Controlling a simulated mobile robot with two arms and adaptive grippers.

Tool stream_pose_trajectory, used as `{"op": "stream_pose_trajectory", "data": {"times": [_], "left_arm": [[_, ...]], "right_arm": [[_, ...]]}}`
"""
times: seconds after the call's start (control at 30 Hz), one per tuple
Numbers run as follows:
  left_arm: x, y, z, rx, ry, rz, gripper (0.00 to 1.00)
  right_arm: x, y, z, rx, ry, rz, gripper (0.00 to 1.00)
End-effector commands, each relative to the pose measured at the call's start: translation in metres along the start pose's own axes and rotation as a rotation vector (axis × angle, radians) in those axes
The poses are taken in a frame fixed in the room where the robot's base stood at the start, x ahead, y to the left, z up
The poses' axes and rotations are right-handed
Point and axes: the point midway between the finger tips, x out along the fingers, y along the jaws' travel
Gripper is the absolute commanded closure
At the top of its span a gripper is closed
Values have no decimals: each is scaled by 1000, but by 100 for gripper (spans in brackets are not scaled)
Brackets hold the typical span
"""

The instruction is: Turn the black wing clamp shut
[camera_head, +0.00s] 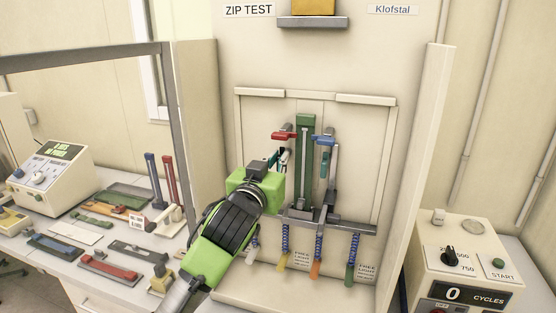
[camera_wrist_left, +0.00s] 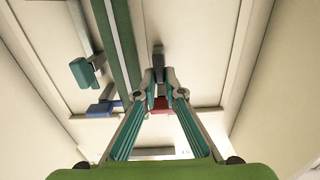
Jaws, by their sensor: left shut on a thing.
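My left gripper (camera_head: 282,158) reaches up to the zip rig on the back panel from the front left. In the left wrist view its two fingertips (camera_wrist_left: 158,76) are closed together on a small dark piece, the black wing clamp (camera_wrist_left: 158,60). The fingers cover most of it, so its angle is hard to tell. In the head view my gripper hides it. A red clamp (camera_head: 284,135) sits just above the fingertips and shows between the fingers in the wrist view (camera_wrist_left: 160,105). My right gripper is not in view.
A green upright strip (camera_head: 305,140) stands right beside the fingers. Beyond it are a blue clamp (camera_head: 325,141) and a teal clamp (camera_wrist_left: 86,73). Coiled cords hang below a grey bar (camera_head: 350,226). A control box (camera_head: 462,262) stands right; a cluttered bench (camera_head: 60,258) lies left.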

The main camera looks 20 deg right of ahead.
Motion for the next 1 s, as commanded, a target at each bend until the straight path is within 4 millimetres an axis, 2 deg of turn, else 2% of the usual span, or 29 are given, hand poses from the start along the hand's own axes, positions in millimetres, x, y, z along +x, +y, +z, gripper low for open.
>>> {"op": "stream_pose_trajectory", "data": {"times": [0.37, 1.0], "left_arm": [[0, 3, -1, 192, 0, 0, 100], [0, 12, 4, 796, 1, -1, 100]], "right_arm": [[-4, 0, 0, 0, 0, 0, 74], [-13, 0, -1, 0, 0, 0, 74]]}}
